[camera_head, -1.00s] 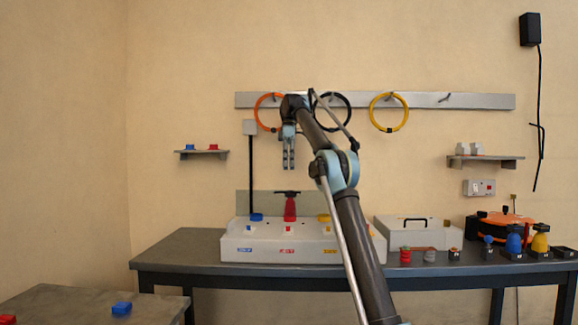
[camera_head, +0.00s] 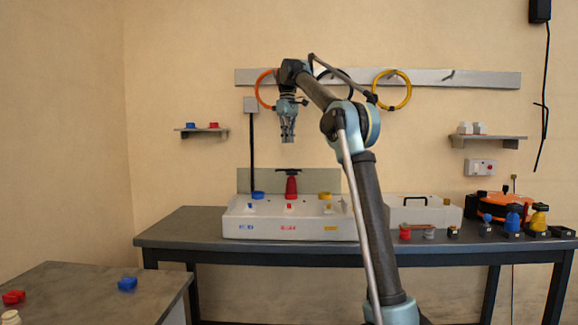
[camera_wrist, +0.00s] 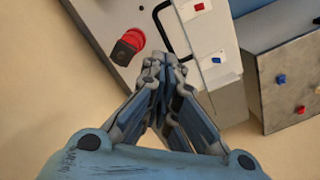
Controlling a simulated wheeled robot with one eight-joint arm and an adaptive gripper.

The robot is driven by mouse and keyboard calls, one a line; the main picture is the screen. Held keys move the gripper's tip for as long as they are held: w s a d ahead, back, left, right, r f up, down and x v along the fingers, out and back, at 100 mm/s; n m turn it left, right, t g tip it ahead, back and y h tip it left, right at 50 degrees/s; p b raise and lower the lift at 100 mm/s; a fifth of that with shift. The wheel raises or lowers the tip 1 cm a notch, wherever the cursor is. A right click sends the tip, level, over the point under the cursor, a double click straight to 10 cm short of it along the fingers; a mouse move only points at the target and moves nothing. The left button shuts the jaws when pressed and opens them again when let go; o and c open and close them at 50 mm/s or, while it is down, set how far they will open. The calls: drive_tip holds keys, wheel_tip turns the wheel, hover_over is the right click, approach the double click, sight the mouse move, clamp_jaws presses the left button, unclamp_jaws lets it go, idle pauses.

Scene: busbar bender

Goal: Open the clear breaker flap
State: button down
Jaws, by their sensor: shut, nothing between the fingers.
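My gripper (camera_head: 288,138) hangs pointing down in front of the wall, above the white bender box (camera_head: 290,223) and its red handle (camera_head: 291,187). It is shut and empty, and touches nothing that I can see. In the wrist view my gripper (camera_wrist: 163,65) has its fingertips together. I cannot make out a clear flap in either view.
The bench (camera_head: 190,232) also carries a white case (camera_head: 425,211), an orange reel (camera_head: 500,205) and several knobs. A side table (camera_head: 75,290) stands at front left. Two shelves (camera_head: 202,134) (camera_head: 488,141) and a hanger rail (camera_head: 450,79) are on the wall.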

drive_tip(key=s+m+t, duration=0.1)
drive_tip(key=s+m, duration=0.1)
drive_tip(key=m, duration=0.1)
drive_tip(key=m+t, duration=0.3)
drive_tip(key=m, duration=0.4)
hover_over(288, 182)
drive_tip(key=w, duration=0.3)
wheel_tip(288, 182, down, 10)
drive_tip(key=shift+f, duration=0.25)
drive_tip(key=shift+d, duration=0.1)
drive_tip(key=s, duration=0.1)
drive_tip(key=s+t, duration=0.1)
drive_tip(key=s, duration=0.1)
drive_tip(key=shift+r, duration=0.2)
